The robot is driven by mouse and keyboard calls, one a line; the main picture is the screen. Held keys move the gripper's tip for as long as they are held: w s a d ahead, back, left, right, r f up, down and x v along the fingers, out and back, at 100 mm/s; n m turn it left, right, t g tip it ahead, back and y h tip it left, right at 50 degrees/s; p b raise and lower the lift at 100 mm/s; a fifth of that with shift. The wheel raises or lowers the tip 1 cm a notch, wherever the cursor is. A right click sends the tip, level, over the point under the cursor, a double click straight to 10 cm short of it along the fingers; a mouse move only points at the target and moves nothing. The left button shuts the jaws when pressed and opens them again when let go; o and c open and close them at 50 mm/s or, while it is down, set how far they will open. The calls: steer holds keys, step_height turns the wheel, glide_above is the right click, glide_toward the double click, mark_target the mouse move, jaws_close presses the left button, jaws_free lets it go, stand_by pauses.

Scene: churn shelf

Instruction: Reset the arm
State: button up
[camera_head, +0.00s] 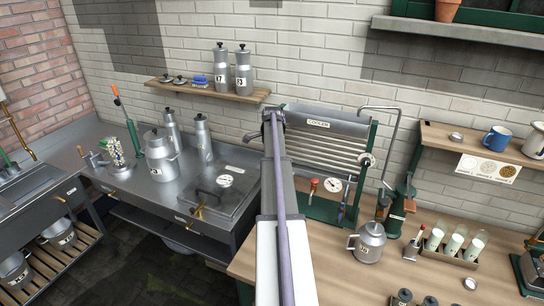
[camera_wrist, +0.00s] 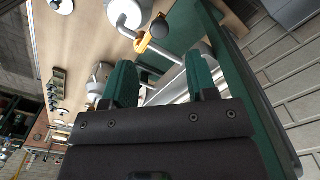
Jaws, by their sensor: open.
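My gripper (camera_wrist: 161,84) shows in the wrist view with its two green fingers apart. No object is held between them. Pale metal bars and a green frame show beyond and beside the fingers. In the head view my arm reaches up the middle of the picture, and its far end is at the upper left corner of the cooler (camera_head: 335,127). The fingers cannot be made out there. Whether they touch the cooler cannot be told.
A wall shelf (camera_head: 180,90) with two metal canisters is left of my arm's end. A steel counter (camera_head: 120,185) with several metal vessels stands at left. A wooden counter (camera_head: 325,282) at right holds a metal jug (camera_head: 369,243) and a rack of white-filled glasses (camera_head: 452,258).

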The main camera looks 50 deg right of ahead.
step_height(320, 180, up, 4)
steer(key=shift+f+p, duration=0.2)
steer(key=shift+p, duration=0.65)
steer(key=s+a+f+n+b, duration=0.2)
steer(key=a+f+n+b, duration=0.4)
steer(key=a, duration=1.4)
steer(key=s+a+f+n+b, duration=0.3)
steer(key=a+f+n+b, duration=0.3)
steer(key=a, duration=1.5)
steer(key=s+a+f+n+b, duration=0.3)
steer(key=a+f+n+b, duration=0.3)
steer(key=a+n, duration=0.6)
steer(key=a, duration=0.9)
steer(key=shift+f+n, duration=0.2)
steer(key=shift+n, duration=0.1)
